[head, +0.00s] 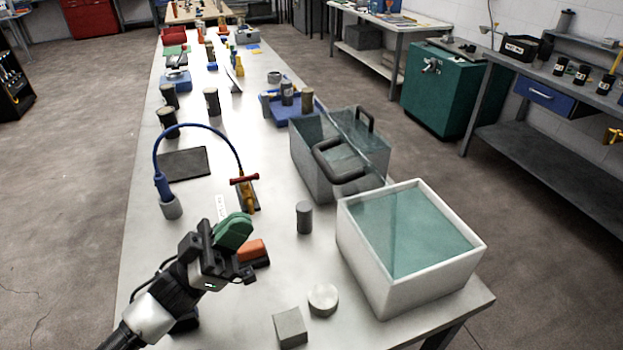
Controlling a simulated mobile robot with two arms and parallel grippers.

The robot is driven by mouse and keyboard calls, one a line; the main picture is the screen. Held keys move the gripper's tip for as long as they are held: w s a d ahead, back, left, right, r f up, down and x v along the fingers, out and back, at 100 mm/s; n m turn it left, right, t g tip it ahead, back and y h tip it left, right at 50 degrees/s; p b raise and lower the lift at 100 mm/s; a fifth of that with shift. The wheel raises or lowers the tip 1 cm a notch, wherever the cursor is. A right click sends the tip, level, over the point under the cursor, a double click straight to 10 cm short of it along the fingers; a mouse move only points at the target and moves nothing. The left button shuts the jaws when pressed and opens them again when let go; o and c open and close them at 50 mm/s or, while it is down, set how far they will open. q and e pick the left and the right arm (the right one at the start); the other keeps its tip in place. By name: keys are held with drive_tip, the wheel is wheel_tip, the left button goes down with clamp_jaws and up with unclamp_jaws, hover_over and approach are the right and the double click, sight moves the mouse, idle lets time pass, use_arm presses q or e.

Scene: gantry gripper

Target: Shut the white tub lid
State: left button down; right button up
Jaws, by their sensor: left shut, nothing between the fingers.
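The white tub (412,287) stands at the right front of the table. It has a thick white rim, and a teal, glassy surface shows inside the rim. I cannot tell whether that surface is a lid or the tub's inside, and no separate raised lid is clear to see. My left gripper (238,228) is shut and empty, with its green fingers together. It is above the table's left front part, well to the left of the tub and apart from it. My right gripper is not in view.
A grey glassy bin (310,168) with black handles stands just behind the tub.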

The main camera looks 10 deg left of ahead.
use_arm(q)
drive_tip(key=d+f+p+x, duration=0.1)
drive_tip(key=p+x, duration=0.5)
drive_tip(key=x, duration=0.6)
drive_tip(key=shift+w+f, duration=0.25)
drive_tip(key=shift+w, duration=0.1)
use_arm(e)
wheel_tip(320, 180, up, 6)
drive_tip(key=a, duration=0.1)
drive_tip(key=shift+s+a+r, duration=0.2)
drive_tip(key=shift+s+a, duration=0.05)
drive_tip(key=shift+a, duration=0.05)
use_arm(q)
drive_tip(key=shift+d, duration=0.1)
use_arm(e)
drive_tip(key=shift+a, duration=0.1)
